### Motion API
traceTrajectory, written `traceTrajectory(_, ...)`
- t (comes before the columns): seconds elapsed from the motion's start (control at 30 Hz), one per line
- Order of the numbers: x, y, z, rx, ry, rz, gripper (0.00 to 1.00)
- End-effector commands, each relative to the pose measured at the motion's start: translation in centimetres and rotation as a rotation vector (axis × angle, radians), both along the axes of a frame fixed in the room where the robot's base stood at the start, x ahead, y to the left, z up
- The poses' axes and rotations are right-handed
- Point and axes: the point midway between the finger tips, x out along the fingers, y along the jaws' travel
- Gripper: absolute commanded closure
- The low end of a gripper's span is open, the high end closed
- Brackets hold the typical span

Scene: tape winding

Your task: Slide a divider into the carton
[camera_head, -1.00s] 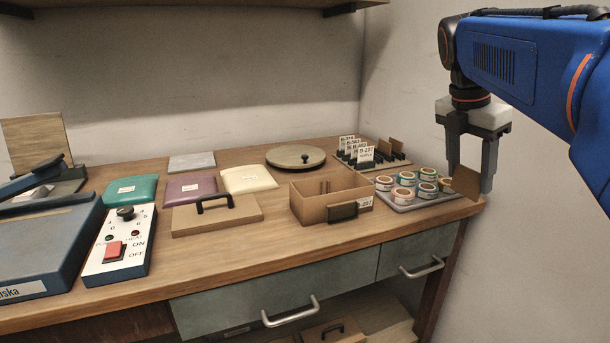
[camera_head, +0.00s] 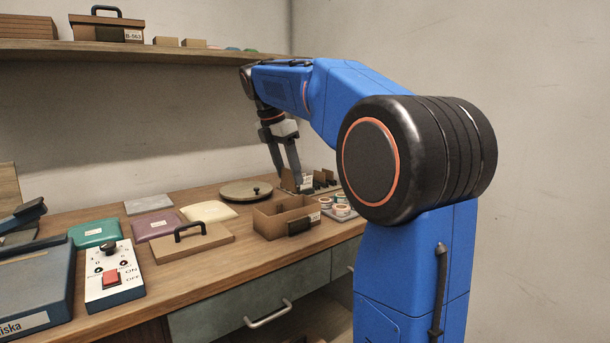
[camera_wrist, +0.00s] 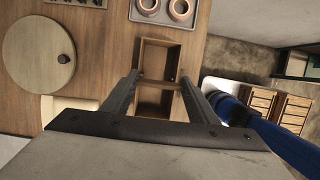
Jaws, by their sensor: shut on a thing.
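The open brown carton (camera_head: 268,222) stands on the table in the head view, with a dark handle on its front. My gripper (camera_head: 289,178) is above and behind it in that picture. A small brown divider (camera_head: 288,182) shows between the fingertips, and the jaws are shut on it. In the wrist view the carton (camera_wrist: 160,46) lies beyond and between the two fingers (camera_wrist: 158,84). A brown strip crosses there; I cannot tell if it is the held divider edge-on or a wall inside the carton. Contact between divider and carton cannot be seen.
A round lid (camera_head: 246,190) lies behind the carton, and a flat handled lid (camera_head: 192,246) lies to its left. Tape rolls (camera_head: 341,205) sit on a tray to the right, partly hidden by my arm. A control box (camera_head: 112,275) stands at the left.

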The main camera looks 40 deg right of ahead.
Motion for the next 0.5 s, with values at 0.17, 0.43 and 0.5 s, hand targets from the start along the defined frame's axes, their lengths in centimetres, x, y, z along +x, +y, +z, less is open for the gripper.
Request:
traceTrajectory(0.17,0.4,0.2,-0.4,0.000,0.000,-0.001,0.67)
traceTrajectory(0.43,0.3,0.2,-1.9,0.000,0.001,0.000,0.67)
traceTrajectory(0.5,0.3,0.2,-2.3,-0.001,0.000,0.000,0.67)
